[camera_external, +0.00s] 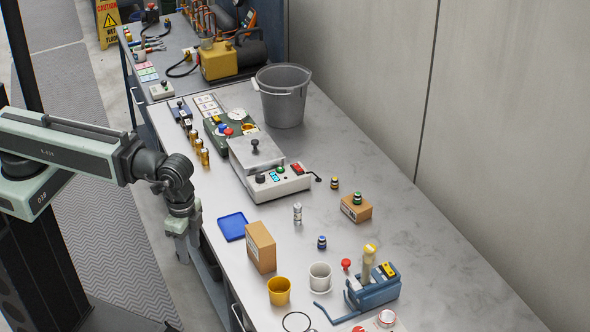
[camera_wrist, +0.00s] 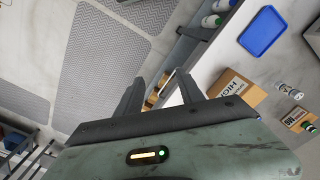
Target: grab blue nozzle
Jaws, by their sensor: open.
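The blue nozzle (camera_external: 321,242) is a small dark piece with blue bands. It stands upright on the metal bench top, behind the white cup and right of the cardboard box. I cannot make it out surely in the wrist view. My gripper (camera_external: 182,252) hangs off the bench's left edge in the external view, well left of the nozzle. In the wrist view my gripper (camera_wrist: 160,93) has its two fingers apart with nothing held between them.
A yellow cup (camera_external: 279,291), white cup (camera_external: 320,277), red knob (camera_external: 346,265) and blue fixture (camera_external: 375,290) are close by.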

